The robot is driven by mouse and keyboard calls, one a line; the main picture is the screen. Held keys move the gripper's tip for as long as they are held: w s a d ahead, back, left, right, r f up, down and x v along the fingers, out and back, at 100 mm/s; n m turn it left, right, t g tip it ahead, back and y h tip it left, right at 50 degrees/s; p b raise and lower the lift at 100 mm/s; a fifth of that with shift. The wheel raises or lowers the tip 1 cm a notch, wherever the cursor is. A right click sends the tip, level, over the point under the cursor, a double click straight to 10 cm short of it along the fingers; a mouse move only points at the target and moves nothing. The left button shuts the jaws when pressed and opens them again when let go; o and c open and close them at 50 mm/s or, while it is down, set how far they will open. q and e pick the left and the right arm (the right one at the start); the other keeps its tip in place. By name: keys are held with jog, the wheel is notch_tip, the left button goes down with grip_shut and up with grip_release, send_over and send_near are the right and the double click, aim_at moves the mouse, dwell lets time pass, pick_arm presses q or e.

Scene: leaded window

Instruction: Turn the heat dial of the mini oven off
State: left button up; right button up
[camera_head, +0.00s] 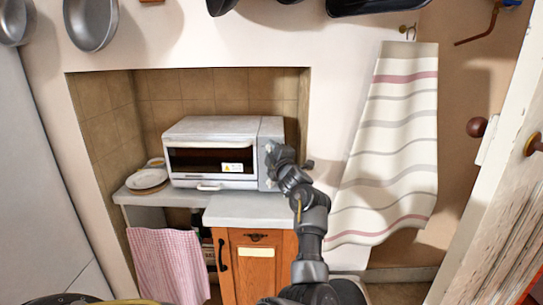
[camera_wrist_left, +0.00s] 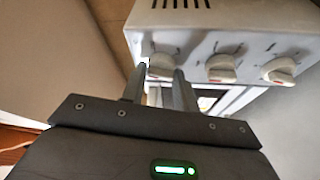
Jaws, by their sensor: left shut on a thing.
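The white mini oven (camera_head: 211,128) stands in the tiled alcove, its dark glass door closed. Its control panel, on the right side of the front, is mostly hidden by my left gripper (camera_head: 274,160) in the head view. The left wrist view shows the panel with three white dials in a row: one between my fingers (camera_wrist_left: 163,62), a middle one (camera_wrist_left: 222,68) and a far one (camera_wrist_left: 281,69). My left gripper (camera_wrist_left: 160,76) is shut on the dial at the left end of this row. The dial labels are too small to read. My right gripper is not in view.
Stacked plates (camera_head: 148,178) sit left of the oven on the counter (camera_head: 246,208). A pink checked cloth (camera_head: 168,262) hangs below, beside a wooden cabinet (camera_head: 258,272). A striped towel (camera_head: 388,150) hangs to the right of my arm. Pans (camera_head: 92,22) hang above.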

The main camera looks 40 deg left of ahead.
pick_arm(q)
jog(key=shift+n+g+h+b, duration=0.3)
jog(key=shift+n+b, duration=0.1)
jog(key=shift+n, duration=1.1)
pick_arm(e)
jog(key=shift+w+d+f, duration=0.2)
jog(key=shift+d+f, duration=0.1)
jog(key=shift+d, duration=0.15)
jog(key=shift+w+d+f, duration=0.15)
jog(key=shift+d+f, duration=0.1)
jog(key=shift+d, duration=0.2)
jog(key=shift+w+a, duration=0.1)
pick_arm(q)
jog(key=shift+r, duration=0.1)
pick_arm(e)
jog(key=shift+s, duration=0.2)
pick_arm(q)
jog(key=o, duration=1)
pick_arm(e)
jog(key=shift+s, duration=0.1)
